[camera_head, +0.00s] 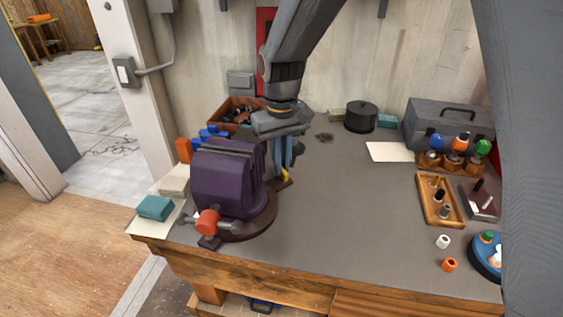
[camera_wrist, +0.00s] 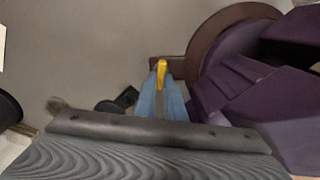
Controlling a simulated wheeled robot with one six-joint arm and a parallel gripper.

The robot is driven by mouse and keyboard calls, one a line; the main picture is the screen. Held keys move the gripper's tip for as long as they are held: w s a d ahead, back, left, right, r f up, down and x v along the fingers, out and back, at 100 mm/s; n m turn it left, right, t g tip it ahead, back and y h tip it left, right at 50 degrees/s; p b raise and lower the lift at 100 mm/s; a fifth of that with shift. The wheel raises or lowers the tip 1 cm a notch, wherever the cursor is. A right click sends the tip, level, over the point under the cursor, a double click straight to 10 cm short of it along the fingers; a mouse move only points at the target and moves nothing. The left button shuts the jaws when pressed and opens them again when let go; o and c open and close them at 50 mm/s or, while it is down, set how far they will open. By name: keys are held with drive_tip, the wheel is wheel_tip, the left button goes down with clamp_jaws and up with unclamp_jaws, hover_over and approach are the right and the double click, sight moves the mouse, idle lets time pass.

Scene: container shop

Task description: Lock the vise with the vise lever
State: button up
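The purple vise (camera_head: 222,180) stands on a round brown base (camera_head: 262,222) at the bench's left front. Its front has a grey bar handle with an orange-red hub (camera_head: 208,221). A small yellow lever (camera_head: 285,175) sits on a lug at the base's right side; it also shows in the wrist view (camera_wrist: 162,72). My gripper (camera_head: 287,167) points down beside the vise. In the wrist view, its two blue fingertips (camera_wrist: 161,85) lie on either side of the yellow lever with little gap. I cannot tell whether they press on it.
A brown bin (camera_head: 229,110) and blue parts (camera_head: 209,133) stand behind the vise. A black pot (camera_head: 361,117), grey toolbox (camera_head: 447,126) and wooden tray (camera_head: 426,207) are to the right. The bench middle (camera_head: 350,210) is clear.

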clamp_jaws()
drive_tip(key=shift+d+r+m+p, duration=0.1)
drive_tip(key=shift+m+p, duration=0.45)
drive_tip(key=shift+m, duration=0.55)
drive_tip(key=shift+w+d+m+p, duration=0.15)
drive_tip(key=shift+m+p, duration=0.3)
drive_tip(key=shift+m, duration=0.85)
drive_tip(key=o, duration=0.7)
unclamp_jaws()
drive_tip(key=shift+r+b, duration=1.15)
drive_tip(key=shift+r, duration=2.7)
